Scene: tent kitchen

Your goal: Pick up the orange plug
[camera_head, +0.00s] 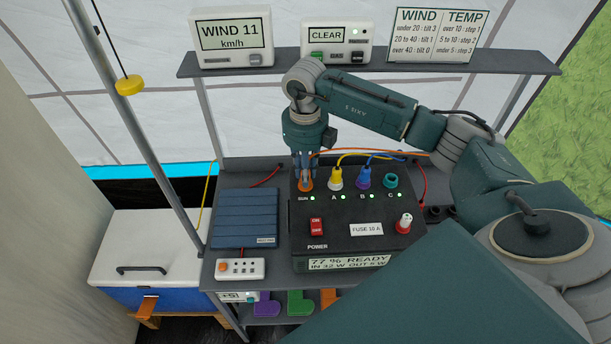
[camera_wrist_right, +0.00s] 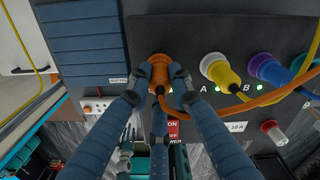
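The orange plug (camera_head: 306,184) sits upright in the leftmost socket of the black power box (camera_head: 345,215), above the label SUN. An orange cable runs from it to the right. My right gripper (camera_head: 304,176) points down over the plug. In the right wrist view my right gripper (camera_wrist_right: 160,76) has one finger on each side of the orange plug (camera_wrist_right: 159,72), and the pads appear to press on it. The plug is still at its socket; the small contact areas are partly hidden by the fingertips.
A teal socket (camera_head: 390,181) is empty. A blue panel (camera_head: 245,218) lies left of the box. The shelf (camera_head: 420,64) with displays is behind.

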